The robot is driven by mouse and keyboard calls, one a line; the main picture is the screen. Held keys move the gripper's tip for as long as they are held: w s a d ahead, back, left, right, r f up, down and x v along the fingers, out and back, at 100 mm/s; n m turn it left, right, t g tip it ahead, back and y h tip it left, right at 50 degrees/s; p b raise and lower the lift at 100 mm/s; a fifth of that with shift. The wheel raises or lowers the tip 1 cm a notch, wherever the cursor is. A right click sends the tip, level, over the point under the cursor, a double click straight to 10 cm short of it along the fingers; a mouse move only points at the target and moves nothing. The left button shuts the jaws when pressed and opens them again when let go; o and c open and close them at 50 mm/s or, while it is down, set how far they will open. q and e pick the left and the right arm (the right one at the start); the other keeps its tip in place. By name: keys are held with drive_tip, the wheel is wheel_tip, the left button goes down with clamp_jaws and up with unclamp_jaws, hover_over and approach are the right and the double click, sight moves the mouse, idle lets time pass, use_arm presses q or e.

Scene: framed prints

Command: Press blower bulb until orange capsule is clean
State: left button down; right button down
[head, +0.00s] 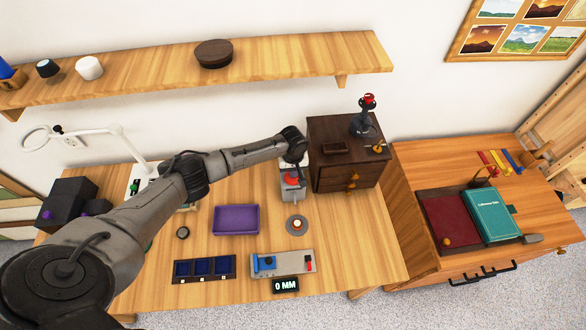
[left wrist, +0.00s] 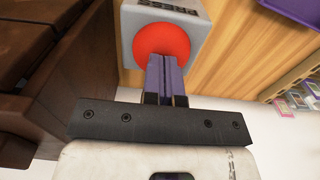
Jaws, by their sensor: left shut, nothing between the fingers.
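The blower's red bulb (head: 291,178) sits on a grey box (head: 291,194) on the wooden table, left of a dark drawer cabinet. My left gripper (head: 293,165) is shut and empty at the bulb. In the left wrist view, the closed fingertips (left wrist: 164,62) overlap the near edge of the red bulb (left wrist: 158,38); whether they press on it I cannot tell. A small pale orange-tinted object, which may be the capsule (head: 297,224), rests on a round grey dish just in front of the blower. Any dust on it is too small to make out. My right gripper is not in view.
The dark drawer cabinet (head: 345,160) stands close to the right of the gripper. A purple tray (head: 236,206) lies to the left, with a blue-lined compartment tray (head: 204,279) and a grey gauge reading 0 MM (head: 282,264) in front. A wall shelf (head: 145,85) runs behind.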

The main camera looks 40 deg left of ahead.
use_arm(q)
drive_tip(key=shift+s+f, duration=0.15)
drive_tip(key=shift+f, duration=0.1)
wheel_tip(320, 180, up, 5)
drive_tip(key=p, duration=0.5)
drive_tip(key=shift+r+p, duration=0.2)
drive_tip(key=shift+p, duration=0.2)
wheel_tip(320, 180, up, 9)
idle(0.4)
drive_tip(key=shift+f, duration=0.1)
